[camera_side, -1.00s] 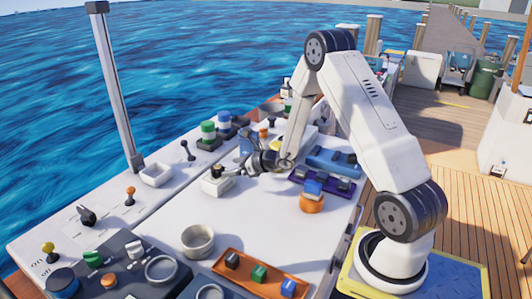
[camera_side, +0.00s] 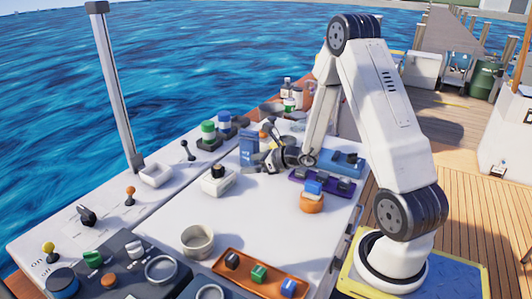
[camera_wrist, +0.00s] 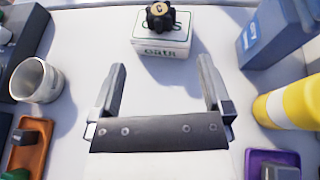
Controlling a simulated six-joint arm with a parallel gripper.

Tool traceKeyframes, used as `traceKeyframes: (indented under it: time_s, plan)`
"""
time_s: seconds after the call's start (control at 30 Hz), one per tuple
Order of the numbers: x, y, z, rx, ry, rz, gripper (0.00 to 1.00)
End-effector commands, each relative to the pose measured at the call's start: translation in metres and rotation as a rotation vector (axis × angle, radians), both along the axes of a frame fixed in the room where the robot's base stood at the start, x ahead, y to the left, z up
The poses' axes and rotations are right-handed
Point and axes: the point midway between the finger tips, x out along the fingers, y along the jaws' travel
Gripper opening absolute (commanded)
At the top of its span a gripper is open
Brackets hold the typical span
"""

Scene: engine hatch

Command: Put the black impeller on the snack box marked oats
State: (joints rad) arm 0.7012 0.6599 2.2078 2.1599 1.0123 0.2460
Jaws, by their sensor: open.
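The black impeller (camera_wrist: 160,14) rests on top of the white snack box marked oats (camera_wrist: 163,46). In the side view the impeller (camera_side: 218,172) shows as a small dark shape on the white box (camera_side: 217,186). My gripper (camera_wrist: 161,72) is open and empty, with its two fingers apart and bare table between them. The box and impeller stand ahead of the fingertips, apart from them. In the side view my gripper (camera_side: 258,164) is to the right of the box.
A blue box (camera_side: 247,148) stands behind my gripper; it is at the right in the wrist view (camera_wrist: 277,35), near a yellow and white cylinder (camera_wrist: 290,105). A grey cup (camera_side: 197,241), orange tray (camera_side: 260,273) and purple tray (camera_side: 321,184) surround clear white table.

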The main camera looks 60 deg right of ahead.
Motion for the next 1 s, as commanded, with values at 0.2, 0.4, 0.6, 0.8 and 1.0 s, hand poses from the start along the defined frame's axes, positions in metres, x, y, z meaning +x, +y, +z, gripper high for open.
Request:
traceKeyframes:
  time_s: [0.2, 0.4, 0.6, 0.8, 1.0]
  plan:
    - [0.0, 0.002, 0.0, -0.003, 0.002, 0.009, 1.0]
    - [-0.001, 0.025, 0.002, -0.045, 0.028, 0.115, 1.0]
    - [-0.012, 0.075, 0.004, -0.163, 0.086, 0.372, 1.0]
    - [-0.037, 0.127, 0.004, -0.347, 0.144, 0.704, 1.0]
    - [-0.07, 0.162, 0.003, -0.562, 0.178, 1.03, 1.0]
